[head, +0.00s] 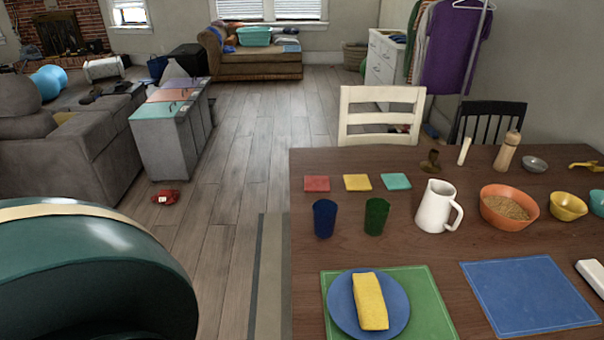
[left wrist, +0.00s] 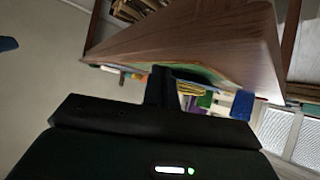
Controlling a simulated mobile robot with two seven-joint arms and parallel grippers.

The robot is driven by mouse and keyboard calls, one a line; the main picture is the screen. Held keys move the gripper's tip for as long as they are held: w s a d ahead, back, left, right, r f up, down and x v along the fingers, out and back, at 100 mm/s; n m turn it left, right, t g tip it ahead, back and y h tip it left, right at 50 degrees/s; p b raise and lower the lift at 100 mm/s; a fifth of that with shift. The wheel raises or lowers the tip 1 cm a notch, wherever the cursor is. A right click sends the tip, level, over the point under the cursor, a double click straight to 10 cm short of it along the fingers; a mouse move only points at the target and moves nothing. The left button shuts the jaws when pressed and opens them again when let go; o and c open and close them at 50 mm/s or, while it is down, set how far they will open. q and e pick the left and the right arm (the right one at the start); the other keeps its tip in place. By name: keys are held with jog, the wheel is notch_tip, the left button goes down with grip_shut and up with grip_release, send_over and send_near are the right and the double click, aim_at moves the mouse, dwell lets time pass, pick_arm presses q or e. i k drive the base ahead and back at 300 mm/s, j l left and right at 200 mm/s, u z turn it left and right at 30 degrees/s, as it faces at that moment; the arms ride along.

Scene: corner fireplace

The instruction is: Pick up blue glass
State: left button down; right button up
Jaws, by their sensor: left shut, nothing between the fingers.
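The blue glass (head: 325,218) stands upright on the dark wooden table (head: 270,0) near its left edge in the head view. A green glass (head: 376,216) stands just to its right, a small gap apart. My left gripper (left wrist: 160,88) shows in the left wrist view, with its fingers together and nothing between them. A blue shape (left wrist: 242,104) beyond the fingers, to the right, may be the blue glass, but I cannot be sure. The gripper is apart from it. My left gripper's fingers do not show in the head view. My right gripper is in neither view.
A white pitcher (head: 435,207) stands right of the green glass. Three coloured coasters (head: 357,183) lie behind the glasses. A blue plate (head: 340,305) with a yellow napkin (head: 370,300) lies in front, on a green placemat (head: 430,310). Open floor (head: 235,190) lies left of the table.

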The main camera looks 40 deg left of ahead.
aim_at(325, 210)
jog(key=u, duration=1.1)
